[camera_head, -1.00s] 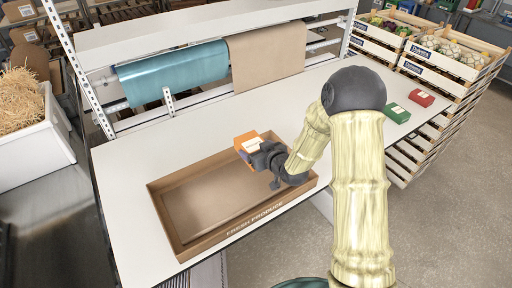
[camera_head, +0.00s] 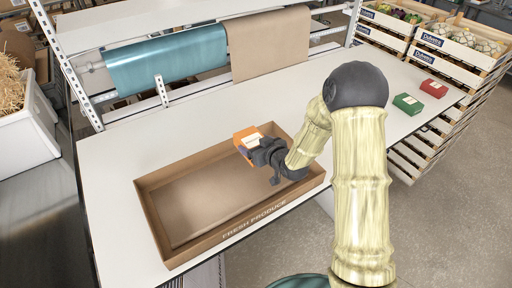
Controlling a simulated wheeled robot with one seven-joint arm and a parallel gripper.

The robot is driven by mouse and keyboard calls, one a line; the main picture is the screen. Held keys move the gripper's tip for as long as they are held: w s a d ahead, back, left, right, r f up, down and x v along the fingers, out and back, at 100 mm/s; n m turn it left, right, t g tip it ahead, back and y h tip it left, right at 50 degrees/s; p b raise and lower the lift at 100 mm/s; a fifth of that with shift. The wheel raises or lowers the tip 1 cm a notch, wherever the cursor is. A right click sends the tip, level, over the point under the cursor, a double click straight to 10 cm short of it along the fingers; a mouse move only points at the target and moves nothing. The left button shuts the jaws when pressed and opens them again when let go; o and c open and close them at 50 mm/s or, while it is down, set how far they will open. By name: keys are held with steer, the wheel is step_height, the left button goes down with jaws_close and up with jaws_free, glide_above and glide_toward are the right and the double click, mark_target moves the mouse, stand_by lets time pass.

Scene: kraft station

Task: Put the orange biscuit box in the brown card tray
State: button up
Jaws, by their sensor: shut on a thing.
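The orange biscuit box (camera_head: 245,140) has a pale label on its top. My gripper (camera_head: 254,150) is shut on it and holds it over the back right part of the brown card tray. The gripper hides part of the box's near side. The brown card tray (camera_head: 250,233) lies on the white table, with "FRESH PRODUCE" on its front wall. Its visible floor is empty. My gripper and wrist hide its right part. I cannot tell how high the box is above the tray floor.
A green box (camera_head: 408,104) and a red box (camera_head: 434,88) lie at the table's right end. Teal and brown rolls (camera_head: 168,60) hang behind the table (camera_head: 110,160). Crates of produce (camera_head: 455,45) stand at the right. A white bin of straw (camera_head: 22,120) stands at the left.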

steer(key=shift+r, duration=0.1)
steer(key=shift+f+b, duration=0.55)
steer(key=shift+f, duration=0.95)
